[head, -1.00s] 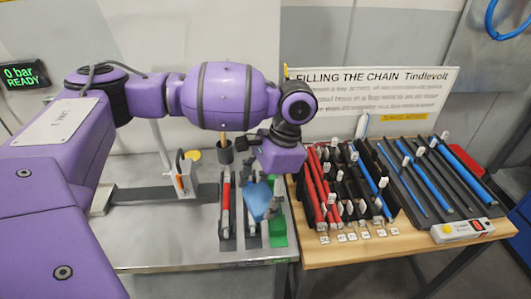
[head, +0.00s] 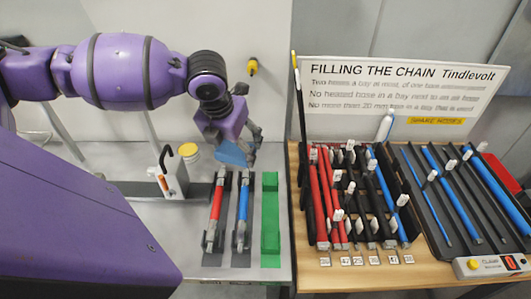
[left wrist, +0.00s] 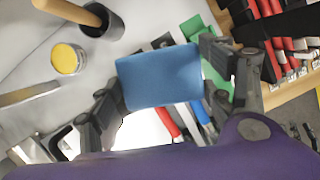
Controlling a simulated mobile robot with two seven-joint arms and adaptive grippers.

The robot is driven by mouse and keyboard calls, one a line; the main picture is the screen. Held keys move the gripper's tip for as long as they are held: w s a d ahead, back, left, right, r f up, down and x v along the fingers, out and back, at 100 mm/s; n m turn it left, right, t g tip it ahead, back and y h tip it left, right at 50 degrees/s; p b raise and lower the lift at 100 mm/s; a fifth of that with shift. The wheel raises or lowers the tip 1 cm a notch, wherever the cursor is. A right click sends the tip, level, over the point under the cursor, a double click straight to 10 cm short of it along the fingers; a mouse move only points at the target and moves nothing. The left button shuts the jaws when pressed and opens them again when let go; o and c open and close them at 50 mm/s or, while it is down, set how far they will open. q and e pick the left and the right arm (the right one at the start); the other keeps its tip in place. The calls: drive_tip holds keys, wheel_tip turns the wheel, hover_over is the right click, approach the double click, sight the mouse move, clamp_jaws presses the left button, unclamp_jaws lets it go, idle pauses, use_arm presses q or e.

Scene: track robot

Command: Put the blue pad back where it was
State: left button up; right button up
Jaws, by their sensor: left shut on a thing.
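The blue pad (head: 233,152) is held in my left gripper (head: 236,141), above the rear part of the grey bench. In the left wrist view the pad (left wrist: 160,78) spans between the two fingers of my left gripper (left wrist: 162,88), which is shut on it. The pad looks clear of the bench, behind the bays that hold a red hose (head: 215,212) and a blue hose (head: 242,212). A green tray (head: 270,225) lies to the right of these bays. My right gripper is in neither view now.
A yellow-topped jar (head: 188,152) and a white stand with a dark hook (head: 171,172) are left of the pad. A dark cup with a wooden handle (left wrist: 97,18) shows in the wrist view. A wooden table (head: 325,275) with hose racks and a sign (head: 400,95) is right.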

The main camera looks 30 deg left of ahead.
use_arm(q)
drive_tip(key=shift+w+a+m, duration=0.15)
drive_tip(key=shift+m, duration=0.15)
drive_tip(key=shift+w+f, duration=0.1)
drive_tip(key=shift+w, duration=0.25)
drive_tip(key=w+f, duration=0.2)
drive_tip(key=w, duration=0.2)
drive_tip(key=w+f+b, duration=0.1)
drive_tip(key=w+f, duration=0.2)
drive_tip(key=w, duration=0.1)
drive_tip(key=w+a+f, duration=0.1)
drive_tip(key=w+f, duration=0.2)
drive_tip(key=w, duration=0.1)
drive_tip(key=shift+w+a+f, duration=0.1)
drive_tip(key=shift+f, duration=0.15)
drive_tip(key=shift+w+f+b, duration=0.3)
drive_tip(key=shift+w+f, duration=0.2)
drive_tip(key=shift+f, duration=1.5)
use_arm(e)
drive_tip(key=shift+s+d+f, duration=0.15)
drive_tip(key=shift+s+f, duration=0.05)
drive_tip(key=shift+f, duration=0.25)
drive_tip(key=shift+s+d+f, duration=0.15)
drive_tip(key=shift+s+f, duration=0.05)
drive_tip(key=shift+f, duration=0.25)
use_arm(q)
drive_tip(key=shift+f, duration=0.1)
drive_tip(key=o, duration=1.2)
